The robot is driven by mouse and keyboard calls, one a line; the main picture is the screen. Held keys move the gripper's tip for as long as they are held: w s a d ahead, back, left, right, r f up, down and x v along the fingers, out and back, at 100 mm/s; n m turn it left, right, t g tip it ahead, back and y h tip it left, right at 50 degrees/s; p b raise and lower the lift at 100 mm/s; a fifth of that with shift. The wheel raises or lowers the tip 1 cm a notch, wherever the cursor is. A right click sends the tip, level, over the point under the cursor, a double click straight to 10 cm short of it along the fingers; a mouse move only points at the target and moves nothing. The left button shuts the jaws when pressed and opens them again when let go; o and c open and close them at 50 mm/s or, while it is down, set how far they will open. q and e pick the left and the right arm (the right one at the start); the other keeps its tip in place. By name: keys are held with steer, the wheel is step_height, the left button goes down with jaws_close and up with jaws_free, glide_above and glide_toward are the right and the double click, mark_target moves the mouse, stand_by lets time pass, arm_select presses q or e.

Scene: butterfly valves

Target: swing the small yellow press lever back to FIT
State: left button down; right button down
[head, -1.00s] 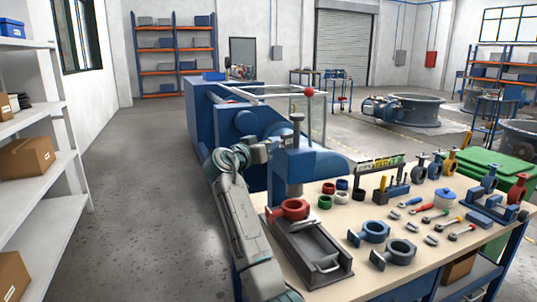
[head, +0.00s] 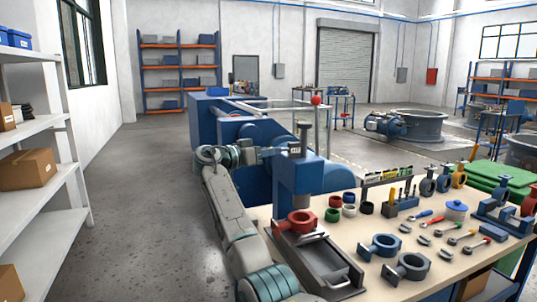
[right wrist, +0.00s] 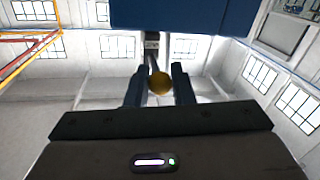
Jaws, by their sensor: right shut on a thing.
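The blue press (head: 300,178) stands at the near left end of the workbench, with a dark ram on top. A red valve body (head: 299,222) sits below its head. My right gripper (head: 284,151) is at the left side of the press top. In the right wrist view its two dark fingers (right wrist: 160,88) are shut on the yellow lever knob (right wrist: 160,83), which lies between them. The lever's arm is mostly hidden. A small label plate (head: 294,148) shows beside the gripper; I cannot read it. My left gripper is not in view.
The workbench (head: 340,232) holds blue valve bodies (head: 381,246), coloured rings (head: 348,203) and several hand tools (head: 462,235). A grey tray (head: 322,262) lies in front of the press. A large blue machine (head: 240,135) stands behind. White shelving (head: 50,195) is at left, with clear floor between.

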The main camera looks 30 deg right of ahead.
steer(key=shift+r, duration=0.1)
stand_by(0.3)
steer(key=c, duration=1.3)
jaws_free()
steer(key=shift+d, duration=0.1)
steer(key=shift+c, duration=0.2)
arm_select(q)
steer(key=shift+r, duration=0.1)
arm_select(e)
steer(key=shift+o, duration=0.2)
steer(key=shift+a, duration=0.5)
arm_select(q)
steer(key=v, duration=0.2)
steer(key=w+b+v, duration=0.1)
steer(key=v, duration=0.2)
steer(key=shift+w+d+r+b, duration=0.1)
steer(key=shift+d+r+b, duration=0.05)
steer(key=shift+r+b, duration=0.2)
arm_select(e)
steer(key=a, duration=0.9)
steer(key=shift+s+a, duration=0.35)
steer(key=shift+s, duration=0.05)
